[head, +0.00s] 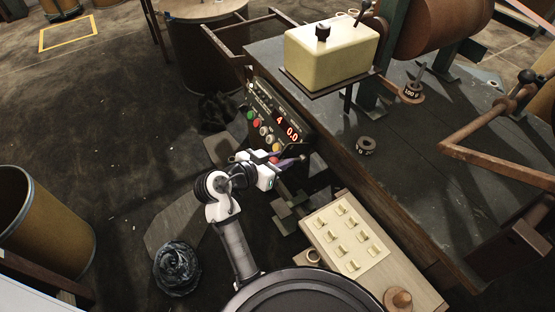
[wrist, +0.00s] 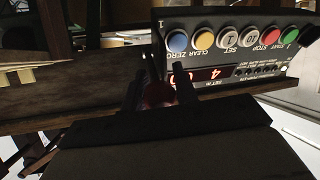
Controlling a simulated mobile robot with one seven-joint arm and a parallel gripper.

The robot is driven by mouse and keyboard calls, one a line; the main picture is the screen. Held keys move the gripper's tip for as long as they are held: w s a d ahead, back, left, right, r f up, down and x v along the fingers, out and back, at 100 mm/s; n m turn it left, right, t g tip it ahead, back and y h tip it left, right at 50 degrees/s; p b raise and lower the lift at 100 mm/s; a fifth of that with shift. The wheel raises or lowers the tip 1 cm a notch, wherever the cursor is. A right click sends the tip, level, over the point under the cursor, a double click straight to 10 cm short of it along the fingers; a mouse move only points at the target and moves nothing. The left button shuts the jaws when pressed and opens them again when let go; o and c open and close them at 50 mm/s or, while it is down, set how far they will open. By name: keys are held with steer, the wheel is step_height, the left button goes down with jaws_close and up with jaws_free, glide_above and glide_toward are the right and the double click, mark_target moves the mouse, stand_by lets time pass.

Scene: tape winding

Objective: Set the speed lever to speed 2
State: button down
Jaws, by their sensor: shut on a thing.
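The speed lever shows in the wrist view as a red round knob (wrist: 157,95) with a thin dark stem behind it. My gripper (wrist: 158,88) has a dark finger on each side of the knob and is shut on it. In the head view my gripper (head: 287,162) is at the near lower end of the control panel (head: 272,105), and I cannot make out the lever there. The panel also fills the upper right of the wrist view (wrist: 225,53), with a lit red display (wrist: 196,76). The lever's full scale and setting cannot be read.
Colored buttons (wrist: 203,39) line the panel close beside my gripper. The dark workbench (head: 325,125) edge runs just right of the gripper. A cream box (head: 330,55) sits above the panel. Open floor lies to the left.

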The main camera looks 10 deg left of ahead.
steer(key=shift+w+d+r, duration=0.1)
steer(key=shift+r, duration=0.3)
steer(key=c, duration=1.1)
jaws_free()
steer(key=shift+f, duration=0.1)
steer(key=b+v, duration=0.1)
steer(key=v, duration=1.2)
steer(key=shift+s, duration=0.35)
